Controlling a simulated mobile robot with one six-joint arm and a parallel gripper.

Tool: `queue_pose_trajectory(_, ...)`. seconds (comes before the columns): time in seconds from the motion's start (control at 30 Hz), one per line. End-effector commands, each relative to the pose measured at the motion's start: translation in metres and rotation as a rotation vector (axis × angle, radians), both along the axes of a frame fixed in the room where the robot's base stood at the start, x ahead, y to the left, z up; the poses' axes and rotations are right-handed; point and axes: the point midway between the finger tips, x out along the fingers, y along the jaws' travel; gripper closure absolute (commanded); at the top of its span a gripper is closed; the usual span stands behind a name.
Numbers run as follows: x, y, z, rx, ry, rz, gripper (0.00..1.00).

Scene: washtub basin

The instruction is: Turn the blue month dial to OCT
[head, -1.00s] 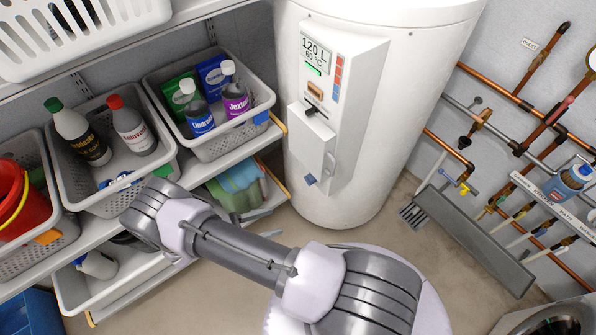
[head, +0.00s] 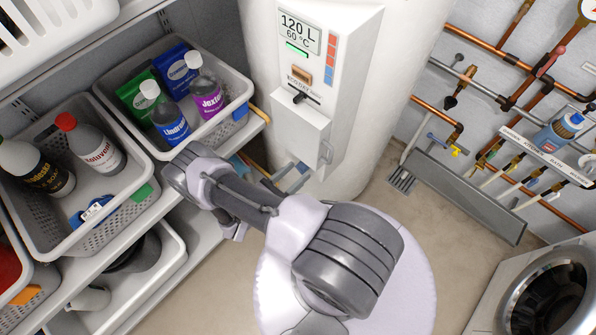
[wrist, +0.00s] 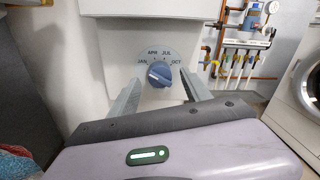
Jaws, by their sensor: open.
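The blue month dial (wrist: 160,74) is in the middle of the wrist view, on a white panel with the printed labels JAN, APR, JUL and OCT arching over it. JAN is at its left and OCT at its right. Its pointer mark is too small to read surely. My gripper (wrist: 161,80) is open, with one grey finger on each side of the dial, apart from it in the picture. I cannot tell how deep the fingers reach. The white boiler (head: 360,100) carries a control panel; at its lower end, grey-blue finger shapes show and the dial cannot be made out.
Shelves with a grey basket (head: 225,125) of bottles stand on the left. Copper pipes (head: 480,65) run along the right wall. A front-loading washer (head: 550,290) is at lower right. The floor (head: 455,240) between is clear.

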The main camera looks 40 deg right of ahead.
Motion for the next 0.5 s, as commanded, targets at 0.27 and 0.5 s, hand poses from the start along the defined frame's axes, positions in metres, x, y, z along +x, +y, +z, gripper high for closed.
queue_pose_trajectory(0.27, 0.001, -0.017, 0.000, 0.001, 0.000, 0.000, 0.44)
queue_pose_trajectory(0.5, 0.001, -0.016, 0.000, 0.000, 0.000, 0.000, 0.57)
